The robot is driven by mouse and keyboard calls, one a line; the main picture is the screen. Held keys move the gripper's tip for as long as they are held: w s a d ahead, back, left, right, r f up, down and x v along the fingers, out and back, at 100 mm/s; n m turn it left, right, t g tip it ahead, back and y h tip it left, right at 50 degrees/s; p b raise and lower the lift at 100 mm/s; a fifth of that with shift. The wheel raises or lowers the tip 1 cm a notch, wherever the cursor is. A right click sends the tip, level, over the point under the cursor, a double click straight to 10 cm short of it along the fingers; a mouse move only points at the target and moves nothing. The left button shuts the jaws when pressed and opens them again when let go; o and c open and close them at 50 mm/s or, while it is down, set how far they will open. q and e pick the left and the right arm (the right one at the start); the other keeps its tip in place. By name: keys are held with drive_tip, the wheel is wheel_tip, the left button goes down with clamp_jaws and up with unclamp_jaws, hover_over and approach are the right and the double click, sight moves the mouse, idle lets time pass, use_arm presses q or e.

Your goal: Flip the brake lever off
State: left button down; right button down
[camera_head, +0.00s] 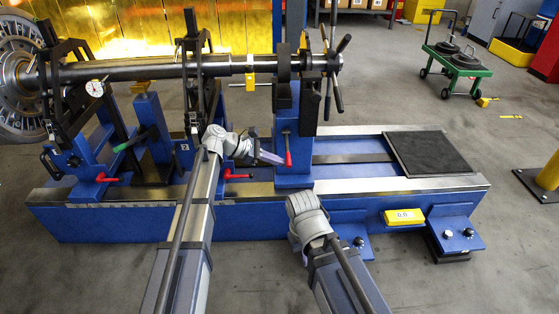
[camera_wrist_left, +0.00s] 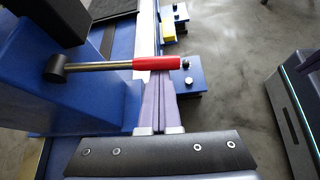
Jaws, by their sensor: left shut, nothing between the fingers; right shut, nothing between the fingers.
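The brake lever (camera_head: 287,150) has a red grip and is on the front of the blue pedestal (camera_head: 294,174) under the shaft's right end. My left gripper (camera_head: 270,157) is shut and empty, just left of the grip in the head view. In the left wrist view its fingers (camera_wrist_left: 165,95) reach up to the grip; I cannot tell whether they touch. My right gripper (camera_head: 303,204) is low, in front of the bench; its fingertips are hidden.
The rotor shaft (camera_head: 150,70) with a bladed disc (camera_head: 17,80) lies across the stands above the blue bench (camera_head: 110,222). Other red levers (camera_head: 238,176) sit along the bench. A black mat (camera_head: 430,153) lies at the right end. A yellow block (camera_head: 404,216) is at the front.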

use_arm(q)
wheel_tip(320, 180, up, 8)
drive_tip(key=w+p, duration=0.1)
drive_tip(key=p, duration=0.6)
drive_tip(key=shift+r+n+g, duration=0.15)
drive_tip(key=shift+n+g, duration=0.25)
drive_tip(key=shift+w, duration=0.2)
wheel_tip(320, 180, down, 4)
drive_tip(key=s+b, duration=0.2)
drive_tip(key=b, duration=0.1)
drive_tip(key=w+p+v, duration=0.2)
drive_tip(key=p+v, duration=0.2)
drive_tip(key=v, duration=0.6)
drive_tip(key=shift+a, duration=0.45)
